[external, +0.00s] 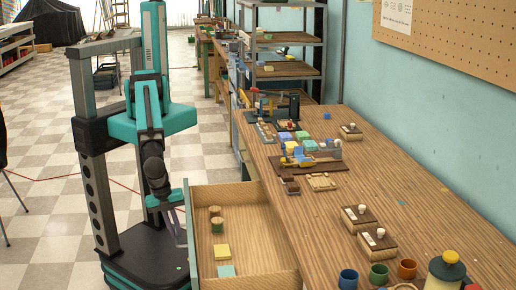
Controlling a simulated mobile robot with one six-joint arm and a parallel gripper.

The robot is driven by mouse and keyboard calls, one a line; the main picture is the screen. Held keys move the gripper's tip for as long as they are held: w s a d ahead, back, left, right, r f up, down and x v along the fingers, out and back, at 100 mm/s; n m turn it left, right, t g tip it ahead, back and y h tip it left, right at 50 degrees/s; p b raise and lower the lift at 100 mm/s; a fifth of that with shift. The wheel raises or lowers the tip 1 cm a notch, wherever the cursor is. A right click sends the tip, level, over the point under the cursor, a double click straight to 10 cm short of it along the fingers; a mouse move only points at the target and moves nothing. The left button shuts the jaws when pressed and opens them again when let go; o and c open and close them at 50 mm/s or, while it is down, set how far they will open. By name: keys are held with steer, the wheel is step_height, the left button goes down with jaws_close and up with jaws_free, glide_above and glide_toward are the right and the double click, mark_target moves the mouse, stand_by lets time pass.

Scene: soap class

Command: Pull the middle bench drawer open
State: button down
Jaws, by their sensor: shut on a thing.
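A wooden bench drawer (240,193) stands pulled well out from the left side of the long bench (330,225). Its thin teal front panel (191,236) faces my base on the left. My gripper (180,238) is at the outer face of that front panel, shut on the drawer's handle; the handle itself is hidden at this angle. The other drawers do not show clearly.
The bench top holds small blocks and a clamp-like fixture (290,103) further back. Wooden pieces with white knobs (360,217), several coloured cups (379,274) and a yellow-topped container (447,270) are on the right. The checkered floor (40,200) left of my base is mostly open.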

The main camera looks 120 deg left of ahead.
steer(key=c, duration=1.8)
jaws_free()
steer(key=shift+c, duration=0.2)
steer(key=shift+r, duration=0.1)
step_height(320, 180, up, 13)
steer(key=s+d+p, duration=0.1)
steer(key=p, duration=0.5)
steer(key=shift+s+d+r+p, duration=0.2)
steer(key=shift+s+d+p, duration=0.15)
steer(key=shift+d+p, duration=0.05)
steer(key=shift+f, duration=0.2)
steer(key=shift+w+a+f+b, duration=0.1)
steer(key=shift+f+b, duration=0.75)
steer(key=shift+b, duration=0.1)
steer(key=shift+w+a+f+b, duration=0.15)
steer(key=shift+f+b, duration=0.65)
steer(key=shift+b, duration=0.15)
steer(key=shift+w+a+f+b, duration=0.1)
steer(key=shift+f+b, duration=0.75)
steer(key=shift+b, duration=0.1)
steer(key=shift+r, duration=0.2)
